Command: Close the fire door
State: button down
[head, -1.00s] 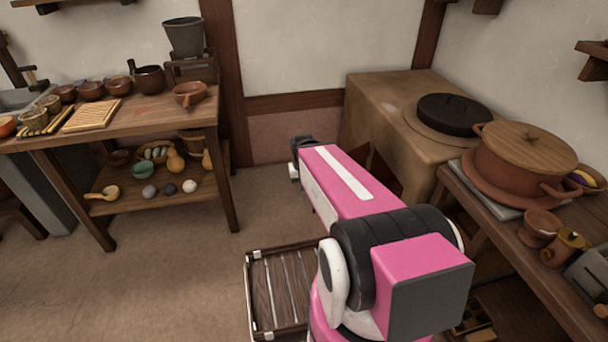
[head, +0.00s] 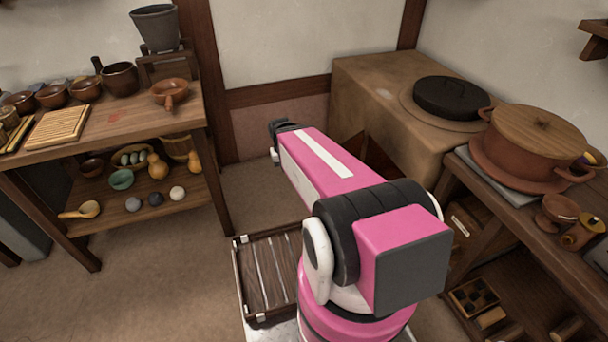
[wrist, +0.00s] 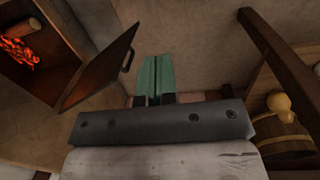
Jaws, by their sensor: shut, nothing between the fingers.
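The fire door (wrist: 105,70) is a dark panel with a small bar handle (wrist: 129,61). It stands open in the wrist view, swung out from the stove's firebox (wrist: 32,50), where orange embers glow beside a log. In the head view the clay stove (head: 395,100) stands in the corner with a dark opening in its side, and my arm hides most of that side. My gripper (wrist: 156,62) shows teal fingers pressed together with nothing between them. It is to the right of the door and its handle, apparently apart from them.
A wooden worktable (head: 130,118) with bowls stands left; its lower shelf holds gourds and balls. A bench with a large lidded pot (head: 528,150) stands right of the stove. A basket (wrist: 285,135) shows at the wrist view's right.

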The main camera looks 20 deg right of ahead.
jog(key=w+f+m+g+h, duration=0.2)
jog(key=w+f+h, duration=1.5)
jog(key=w+f, duration=0.75)
jog(key=s+d, duration=0.5)
jog(key=d, duration=0.8)
jog(key=shift+s, duration=0.2)
jog(key=shift+d, duration=0.1)
